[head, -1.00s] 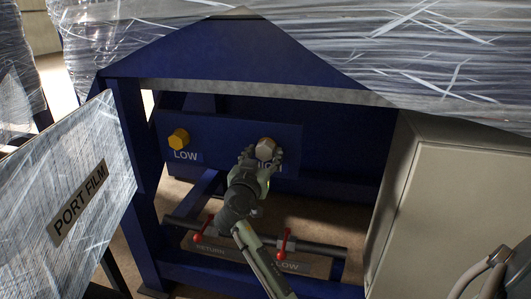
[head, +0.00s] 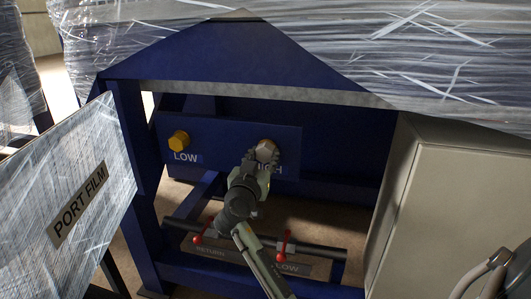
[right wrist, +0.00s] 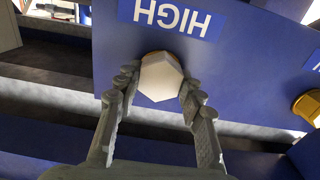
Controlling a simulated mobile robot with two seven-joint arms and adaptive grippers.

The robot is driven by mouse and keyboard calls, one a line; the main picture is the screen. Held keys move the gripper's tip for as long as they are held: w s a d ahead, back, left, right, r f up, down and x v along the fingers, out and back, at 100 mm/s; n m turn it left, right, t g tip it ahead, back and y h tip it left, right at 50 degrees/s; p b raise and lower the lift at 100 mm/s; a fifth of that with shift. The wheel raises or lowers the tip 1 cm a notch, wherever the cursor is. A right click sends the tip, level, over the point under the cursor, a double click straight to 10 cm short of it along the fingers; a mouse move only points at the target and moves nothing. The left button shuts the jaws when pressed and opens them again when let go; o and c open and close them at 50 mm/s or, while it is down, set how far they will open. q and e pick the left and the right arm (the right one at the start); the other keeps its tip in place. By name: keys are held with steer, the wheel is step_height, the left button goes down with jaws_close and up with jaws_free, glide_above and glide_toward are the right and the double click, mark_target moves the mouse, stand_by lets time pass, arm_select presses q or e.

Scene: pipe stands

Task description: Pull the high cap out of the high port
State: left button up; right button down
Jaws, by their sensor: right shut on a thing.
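The high cap (head: 266,150) is a pale beige hexagonal cap on the blue panel (head: 225,140), above the HIGH label, which is partly covered by my gripper. In the right wrist view the cap (right wrist: 161,78) sits between my fingertips, against the panel. My right gripper (head: 262,160) is shut on the cap, with a finger on each side of it, as the right wrist view (right wrist: 160,88) shows. My left gripper is not in view.
A yellow low cap (head: 179,140) sits left on the same panel above the LOW label. Below run pipes with red-handled valves (head: 285,245). A PORT FILM board (head: 75,195) stands left, a grey cabinet (head: 450,190) right. Wrapped film hangs above.

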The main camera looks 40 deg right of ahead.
mark_target(264, 155)
steer(key=shift+s+a+b, duration=0.35)
steer(key=shift+s+a, duration=0.05)
steer(key=shift+a, duration=0.1)
steer(key=shift+s+a, duration=0.25)
steer(key=shift+b+v, duration=0.65)
steer(key=shift+v, duration=1)
steer(key=shift+s+a, duration=0.1)
steer(key=shift+a, duration=0.05)
